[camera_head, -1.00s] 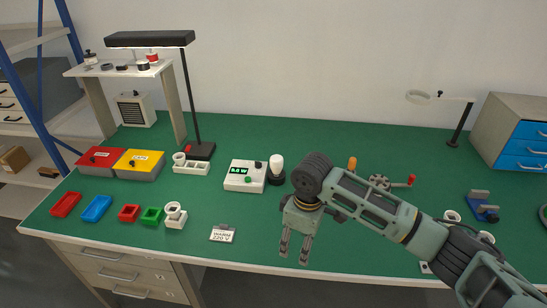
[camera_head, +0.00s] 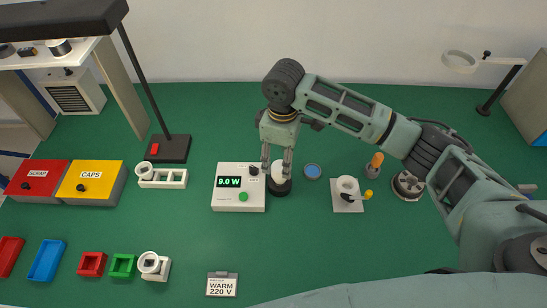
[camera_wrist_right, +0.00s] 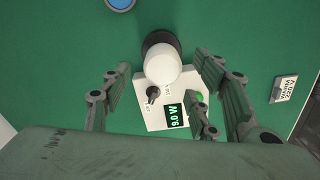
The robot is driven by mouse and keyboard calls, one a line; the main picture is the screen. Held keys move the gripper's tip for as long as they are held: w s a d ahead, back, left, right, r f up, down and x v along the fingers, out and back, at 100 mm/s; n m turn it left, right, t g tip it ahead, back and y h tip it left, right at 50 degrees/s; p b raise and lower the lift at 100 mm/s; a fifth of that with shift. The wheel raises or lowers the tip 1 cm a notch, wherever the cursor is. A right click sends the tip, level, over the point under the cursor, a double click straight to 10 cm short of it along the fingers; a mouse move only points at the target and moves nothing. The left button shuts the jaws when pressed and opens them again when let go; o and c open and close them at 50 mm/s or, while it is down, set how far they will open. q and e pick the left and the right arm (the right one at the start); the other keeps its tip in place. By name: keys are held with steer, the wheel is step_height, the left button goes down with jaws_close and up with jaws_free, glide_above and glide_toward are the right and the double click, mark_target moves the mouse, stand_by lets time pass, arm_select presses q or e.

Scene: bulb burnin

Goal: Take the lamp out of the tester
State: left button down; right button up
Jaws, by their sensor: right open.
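The tester (camera_head: 227,198) is a white box with a green 9.0 W display, a black knob and a green button. The white lamp (camera_head: 280,172) stands upright in the black round socket (camera_head: 279,189) at the tester's right side. My right gripper (camera_head: 277,172) points down at the lamp, and its fingers partly hide it. In the right wrist view the lamp (camera_wrist_right: 162,65) shows beyond and between the spread fingers (camera_wrist_right: 155,90); the tester (camera_wrist_right: 150,116) lies beneath. The right gripper is open, and I cannot tell if a finger touches the lamp. My left gripper is not in view.
A blue round dish (camera_head: 312,171) and a white plate with a ring (camera_head: 347,203) stand right of the lamp. Red SCRAP (camera_head: 38,176) and yellow CAPS (camera_head: 92,182) boxes stand left. A WARM 220 V card (camera_head: 222,286) lies in front. The lamp post (camera_head: 146,85) rises behind left.

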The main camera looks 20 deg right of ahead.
mark_target(280, 171)
steer(key=shift+w+f, duration=0.2)
steer(key=shift+w, duration=0.05)
steer(key=shift+f, duration=0.3)
steer(key=shift+s+f+p, duration=0.35)
steer(key=shift+f+p, duration=0.05)
steer(key=shift+f, duration=0.35)
steer(key=f, duration=0.2)
steer(key=f+p, duration=0.1)
steer(key=f, duration=0.1)
steer(key=shift+w+f, duration=0.2)
steer(key=shift+f, duration=0.35)
steer(key=c, duration=1.2)
steer(key=shift+o, duration=0.2)
steer(key=shift+r, duration=0.1)
